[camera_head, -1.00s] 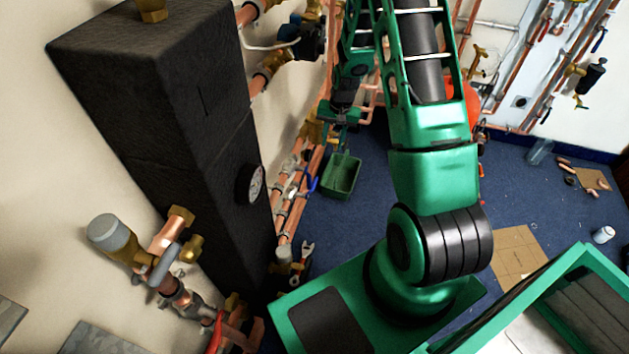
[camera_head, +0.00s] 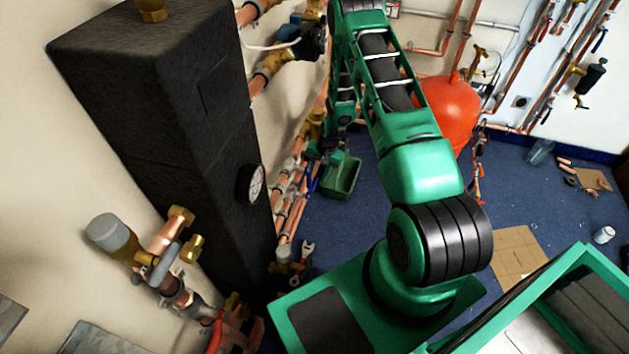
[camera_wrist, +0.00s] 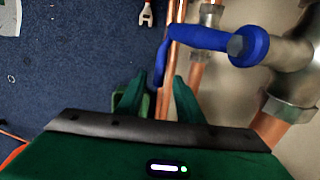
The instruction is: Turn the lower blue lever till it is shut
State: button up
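The blue lever (camera_wrist: 200,38) sits on a grey metal valve (camera_wrist: 292,55) in the wrist view. Its bent outer end reaches down in the picture to the gap between my fingertips. My gripper (camera_wrist: 159,80) is open, with one green finger on each side of that end. I cannot tell whether a finger touches it. In the head view the blue lever (camera_head: 312,184) shows small by the wall pipes, with my gripper (camera_head: 326,158) right beside it, partly hidden by my arm.
Copper pipes (camera_wrist: 174,40) run along the wall beside the lever. A green crate (camera_head: 343,178) stands on the blue floor close behind. A black tank unit (camera_head: 170,110) stands at left, a red vessel (camera_head: 448,110) beyond my arm.

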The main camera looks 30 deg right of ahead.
aim_at(315, 181)
jog(key=shift+w+a+f, duration=0.15)
jog(key=shift+f, duration=0.85)
jog(key=shift+w+a+f, duration=0.1)
jog(key=shift+f, duration=0.9)
grip_shut()
